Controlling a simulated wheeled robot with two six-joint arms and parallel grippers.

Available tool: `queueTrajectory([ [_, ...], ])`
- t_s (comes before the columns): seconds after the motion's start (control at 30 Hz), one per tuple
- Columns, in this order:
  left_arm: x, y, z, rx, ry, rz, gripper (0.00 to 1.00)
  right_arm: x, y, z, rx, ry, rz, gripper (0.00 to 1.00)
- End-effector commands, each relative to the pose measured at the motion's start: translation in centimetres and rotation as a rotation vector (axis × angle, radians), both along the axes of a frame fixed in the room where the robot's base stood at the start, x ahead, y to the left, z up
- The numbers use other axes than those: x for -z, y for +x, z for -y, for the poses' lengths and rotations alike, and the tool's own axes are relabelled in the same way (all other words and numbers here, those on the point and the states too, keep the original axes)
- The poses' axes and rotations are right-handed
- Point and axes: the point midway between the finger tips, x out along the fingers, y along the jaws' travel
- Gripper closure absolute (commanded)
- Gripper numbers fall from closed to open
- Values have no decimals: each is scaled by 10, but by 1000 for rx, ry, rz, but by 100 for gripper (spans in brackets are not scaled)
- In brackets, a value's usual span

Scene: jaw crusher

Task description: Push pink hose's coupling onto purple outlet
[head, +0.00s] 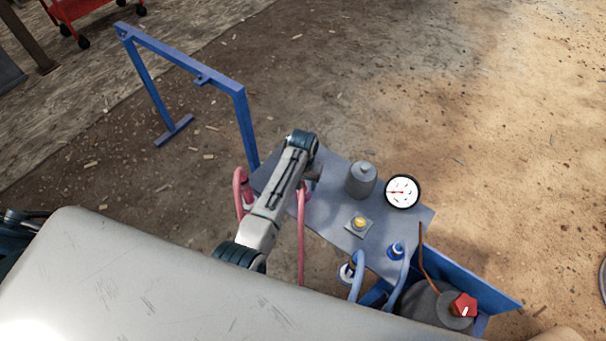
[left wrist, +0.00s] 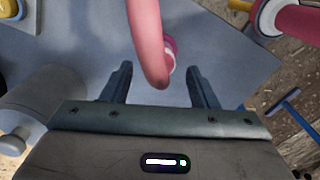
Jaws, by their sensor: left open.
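A pink hose (head: 301,240) rises at the blue-grey panel (head: 325,212) in the head view. In the left wrist view, a pink hose (left wrist: 150,38) curves down between the fingers of my left gripper (left wrist: 158,72). A magenta ring-like end (left wrist: 170,46) shows behind this hose; I cannot tell whether it is the coupling or the purple outlet. My left gripper (head: 312,172) is open above the panel's left part, with fingers on either side of the hose. In the head view my arm hides part of this area. My right gripper is not in view.
A second pink hose (head: 239,186) stands at the panel's left end. A grey cylinder (head: 361,180), white gauge (head: 402,191), yellow button (head: 359,222), blue hoses (head: 395,283) and red knob (head: 464,305) crowd the right. A blue frame (head: 243,125) stands behind. A large pale surface (head: 170,285) fills the foreground.

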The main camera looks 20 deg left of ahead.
Motion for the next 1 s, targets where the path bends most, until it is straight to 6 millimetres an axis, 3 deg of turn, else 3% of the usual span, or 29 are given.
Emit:
queueTrajectory([
  [0.2,-39,-3,2,3,-3,2,46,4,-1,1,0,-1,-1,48],
  [0.4,-59,-4,3,7,-1,0,46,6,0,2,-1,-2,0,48],
  [1.0,-63,-5,3,7,-1,0,46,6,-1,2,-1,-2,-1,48],
])
